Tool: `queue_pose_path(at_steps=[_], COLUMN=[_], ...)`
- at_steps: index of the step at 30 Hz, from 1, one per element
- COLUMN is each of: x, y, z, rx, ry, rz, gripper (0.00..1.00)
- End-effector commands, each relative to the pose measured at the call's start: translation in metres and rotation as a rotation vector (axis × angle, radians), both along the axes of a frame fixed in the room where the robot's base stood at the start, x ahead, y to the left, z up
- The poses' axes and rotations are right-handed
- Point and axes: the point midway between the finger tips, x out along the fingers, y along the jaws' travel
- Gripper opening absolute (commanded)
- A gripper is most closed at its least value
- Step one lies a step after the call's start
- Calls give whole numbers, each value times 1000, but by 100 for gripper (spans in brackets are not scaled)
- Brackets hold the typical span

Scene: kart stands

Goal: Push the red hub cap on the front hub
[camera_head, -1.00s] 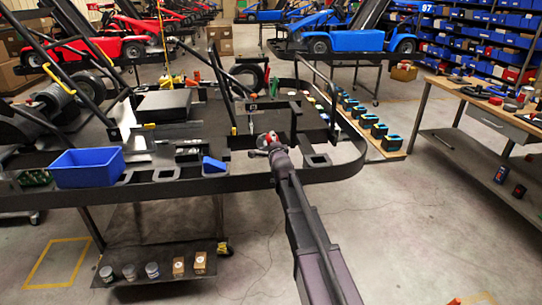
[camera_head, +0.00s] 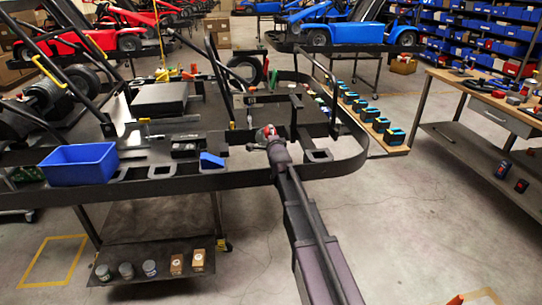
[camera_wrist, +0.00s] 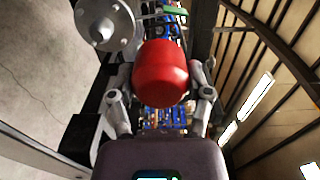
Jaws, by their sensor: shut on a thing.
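The red hub cap (camera_wrist: 162,72) is between the two fingers of my gripper (camera_wrist: 165,95) in the wrist view, rounded side toward the camera. My gripper is shut on it. In the head view the cap is a small red spot (camera_head: 268,130) at the tip of my gripper (camera_head: 271,137). The front hub (camera_wrist: 105,21), a grey metal disc with a protruding round centre, is at the upper left of the wrist view. The cap appears apart from it, offset to its right. In the head view the hub (camera_head: 251,147) is small, just left of my gripper.
The black kart frame (camera_head: 345,163) surrounds the gripper area, with a bar close behind it. A workbench (camera_head: 480,100) stands at right. The floor between is clear.

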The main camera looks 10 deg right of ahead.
Motion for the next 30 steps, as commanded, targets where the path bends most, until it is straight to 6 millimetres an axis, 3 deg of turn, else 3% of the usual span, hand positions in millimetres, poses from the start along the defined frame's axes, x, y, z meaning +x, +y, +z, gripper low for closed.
queue_pose_path(at_steps=[18,30], x=[0,0], y=[-1,-2], z=[-69,-86], rx=[1,1], ry=[0,0], rz=[-1,-2], gripper=[32,32])
